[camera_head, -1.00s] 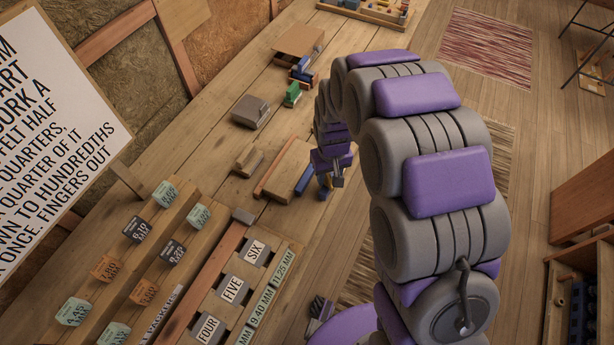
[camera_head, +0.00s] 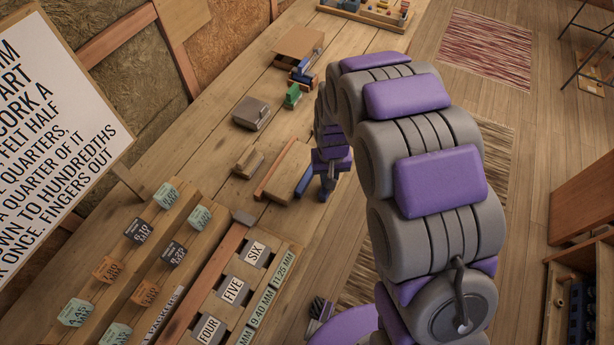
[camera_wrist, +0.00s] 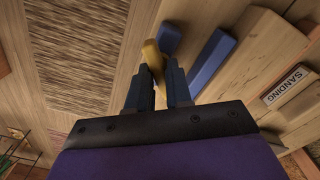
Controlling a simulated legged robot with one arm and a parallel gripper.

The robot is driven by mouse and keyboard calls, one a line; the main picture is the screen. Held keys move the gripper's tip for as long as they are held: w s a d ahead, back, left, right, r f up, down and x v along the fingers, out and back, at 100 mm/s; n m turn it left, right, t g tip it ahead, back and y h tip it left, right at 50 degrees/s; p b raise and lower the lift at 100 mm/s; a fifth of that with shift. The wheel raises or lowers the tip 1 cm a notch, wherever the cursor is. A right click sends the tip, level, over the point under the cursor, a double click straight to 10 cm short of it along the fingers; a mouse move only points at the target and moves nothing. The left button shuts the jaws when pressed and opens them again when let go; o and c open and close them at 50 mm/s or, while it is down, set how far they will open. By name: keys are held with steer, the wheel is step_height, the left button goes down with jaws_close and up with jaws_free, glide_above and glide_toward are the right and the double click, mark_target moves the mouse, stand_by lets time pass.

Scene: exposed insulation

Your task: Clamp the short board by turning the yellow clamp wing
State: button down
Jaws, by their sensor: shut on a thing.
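My gripper (camera_wrist: 155,78) is shut on the yellow clamp wing (camera_wrist: 153,58), which shows between and beyond its two dark fingers in the wrist view. A small blue block (camera_wrist: 168,38) and a longer blue bar (camera_wrist: 212,62) sit just right of the wing. A pale board (camera_wrist: 250,48) lies beside the blue bar. In the head view my gripper (camera_head: 327,188) is at the bench's right edge, with the blue bar (camera_head: 304,181) and the pale board (camera_head: 288,168) to its left. The wing is hidden there. I cannot tell whether the board is held tight.
On the bench (camera_head: 215,75) stand a grey box (camera_head: 251,113), a small wooden block (camera_head: 249,163), a green object (camera_head: 292,96) and racks of labelled blocks (camera_head: 150,265). A SANDING label (camera_wrist: 285,88) shows at right. Floor and a rug (camera_wrist: 90,80) lie beyond the bench edge.

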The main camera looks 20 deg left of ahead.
steer(key=m, duration=0.3)
steer(key=shift+p, duration=0.35)
steer(key=c, duration=1.8)
jaws_free()
steer(key=shift+r+m+p, duration=0.15)
steer(key=shift+m+p, duration=0.35)
steer(key=shift+m, duration=0.3)
steer(key=shift+o, duration=1.3)
steer(key=m+p, duration=0.1)
steer(key=m, duration=0.2)
steer(key=shift+m, duration=0.3)
steer(key=o, duration=0.5)
steer(key=shift+w+a+r, duration=0.1)
steer(key=shift+r, duration=0.3)
steer(key=shift+c, duration=0.4)
step_height(320, 180, up, 16)
steer(key=p, duration=0.2)
steer(key=shift+r, duration=0.15)
